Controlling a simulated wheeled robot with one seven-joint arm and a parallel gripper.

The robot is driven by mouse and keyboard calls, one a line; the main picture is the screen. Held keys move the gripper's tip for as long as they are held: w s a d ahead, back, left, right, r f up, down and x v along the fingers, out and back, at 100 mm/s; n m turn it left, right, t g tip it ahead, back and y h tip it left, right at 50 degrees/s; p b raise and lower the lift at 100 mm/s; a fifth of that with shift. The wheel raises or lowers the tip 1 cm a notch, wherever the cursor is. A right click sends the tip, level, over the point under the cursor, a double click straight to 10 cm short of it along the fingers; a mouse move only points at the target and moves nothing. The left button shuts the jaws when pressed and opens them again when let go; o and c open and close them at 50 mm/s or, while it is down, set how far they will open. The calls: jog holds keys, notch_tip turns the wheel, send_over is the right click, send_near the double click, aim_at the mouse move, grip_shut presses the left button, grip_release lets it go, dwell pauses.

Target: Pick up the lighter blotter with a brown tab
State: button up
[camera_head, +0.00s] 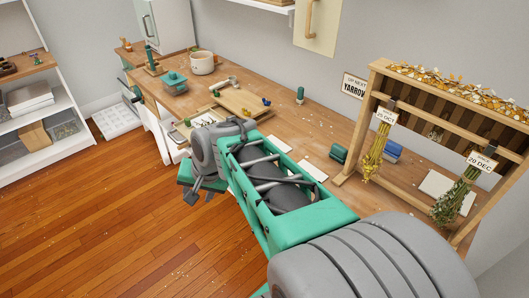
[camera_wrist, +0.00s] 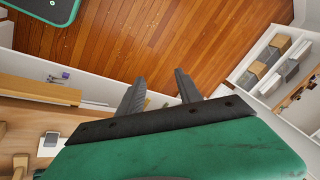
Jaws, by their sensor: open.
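My gripper (camera_wrist: 160,80) is open, with its two dark fingers apart and nothing between them. In the head view my gripper (camera_head: 193,196) hangs beside the front edge of the wooden bench, over the floor. White flat pieces lie on the bench behind my arm: one (camera_head: 279,143) near the middle and one (camera_head: 312,170) closer to the rack. Another pale sheet (camera_head: 436,184) lies under the drying rack. I cannot make out a brown tab on any of them, so I cannot tell which is the lighter blotter. My arm hides part of the bench.
The bench (camera_head: 262,104) carries a wooden tray (camera_head: 241,103), a teal pot (camera_head: 174,83), a white pot (camera_head: 203,63), a green block (camera_head: 339,153) and blue block (camera_head: 392,149). The wooden rack (camera_head: 350,150) holds hanging bunches. Open floor (camera_head: 110,220) lies left; shelves (camera_head: 40,104) stand beyond.

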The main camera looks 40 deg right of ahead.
jog(key=w+d+f+m+t+b, duration=0.2)
jog(key=w+d+f+m, duration=0.1)
jog(key=d+m, duration=0.25)
jog(key=w+d+f+m+t+b, duration=0.1)
jog(key=w+d+f+m+b, duration=0.1)
jog(key=w+d+f+m, duration=0.25)
jog(key=s+d+m+t+b, duration=0.1)
jog(key=d+m, duration=0.4)
jog(key=d, duration=0.1)
jog(key=s+d+f+m+t+b, duration=0.1)
jog(key=s+d+m+t+b, duration=0.1)
jog(key=d+m, duration=0.4)
jog(key=s+d+f+m+t+b, duration=0.1)
jog(key=d+m+t, duration=0.1)
jog(key=d+m, duration=0.3)
jog(key=shift+s+d+f+h, duration=0.1)
jog(key=shift+s+d+h, duration=0.1)
jog(key=shift+d, duration=0.7)
jog(key=shift+s+d+f+h, duration=0.1)
jog(key=shift+d+h, duration=0.1)
jog(key=shift+d, duration=0.65)
jog(key=shift+s+d+m+t+b, duration=0.1)
jog(key=shift+d+m+t+b, duration=0.25)
jog(key=shift+m, duration=0.25)
jog(key=x, duration=0.5)
jog(key=b+x, duration=0.1)
jog(key=x, duration=0.1)
jog(key=shift+w+d+r, duration=0.15)
jog(key=shift+w+d, duration=0.1)
jog(key=shift+d, duration=0.15)
